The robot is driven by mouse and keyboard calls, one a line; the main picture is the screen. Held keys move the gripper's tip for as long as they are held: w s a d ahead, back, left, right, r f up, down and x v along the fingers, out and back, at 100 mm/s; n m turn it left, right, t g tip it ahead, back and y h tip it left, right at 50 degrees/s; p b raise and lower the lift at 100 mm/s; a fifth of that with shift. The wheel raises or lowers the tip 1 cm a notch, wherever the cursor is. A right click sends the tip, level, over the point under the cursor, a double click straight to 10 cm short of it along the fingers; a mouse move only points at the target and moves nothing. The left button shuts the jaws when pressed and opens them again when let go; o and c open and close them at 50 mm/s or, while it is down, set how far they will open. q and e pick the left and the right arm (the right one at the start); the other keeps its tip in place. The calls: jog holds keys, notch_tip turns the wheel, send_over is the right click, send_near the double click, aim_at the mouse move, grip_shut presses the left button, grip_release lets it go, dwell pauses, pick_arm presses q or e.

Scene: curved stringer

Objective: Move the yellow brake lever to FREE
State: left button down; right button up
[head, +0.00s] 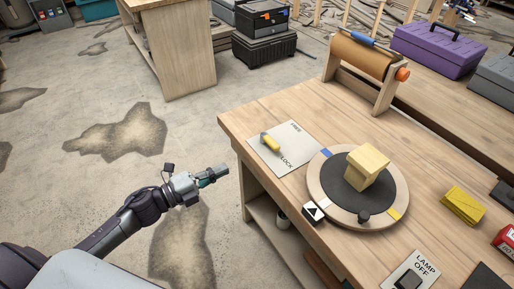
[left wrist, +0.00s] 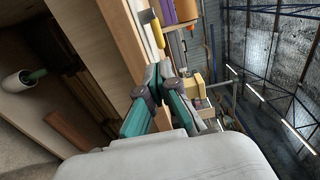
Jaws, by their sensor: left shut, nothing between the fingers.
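The yellow brake lever (head: 270,142) sits on a pale plate (head: 283,148) near the left edge of the wooden workbench. The plate reads FREE at its upper right and LOCK at its lower right. The lever lies slanted, its lower-right end nearer LOCK. My left gripper (head: 222,170) is shut and empty, off the bench's left side and apart from the lever. The left wrist view shows its closed fingers (left wrist: 160,72), with the yellow lever (left wrist: 157,31) beyond them. My right gripper is not in view.
A round turntable (head: 315,182) with a wooden block (head: 367,167) stands right of the plate. A paper roll stand (head: 362,65) is at the back. The floor left of the bench is open.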

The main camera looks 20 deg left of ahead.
aim_at(272, 149)
pick_arm(q)
jog(key=p+x, duration=0.2)
jog(key=x, duration=1)
jog(key=shift+w+d, duration=0.25)
jog(key=shift+w, duration=0.05)
jog(key=shift+w+d, duration=0.4)
jog(key=shift+w, duration=0.15)
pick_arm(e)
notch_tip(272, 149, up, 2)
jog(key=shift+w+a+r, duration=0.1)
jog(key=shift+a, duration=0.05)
pick_arm(q)
jog(key=shift+d, duration=0.1)
jog(key=shift+w+d+n+t+y+p, duration=0.1)
jog(key=shift+d+n+t+y+p, duration=0.15)
jog(key=shift+n+y, duration=0.2)
jog(key=shift+d+n+t+y+p, duration=0.15)
jog(key=shift+n+t+y+p, duration=0.05)
jog(key=shift+n+t+y, duration=0.2)
jog(key=shift+w+d, duration=0.35)
jog(key=shift+d, duration=0.3)
jog(key=shift+w+f, duration=0.1)
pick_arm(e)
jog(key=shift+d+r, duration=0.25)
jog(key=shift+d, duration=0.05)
pick_arm(q)
jog(key=shift+a, duration=0.1)
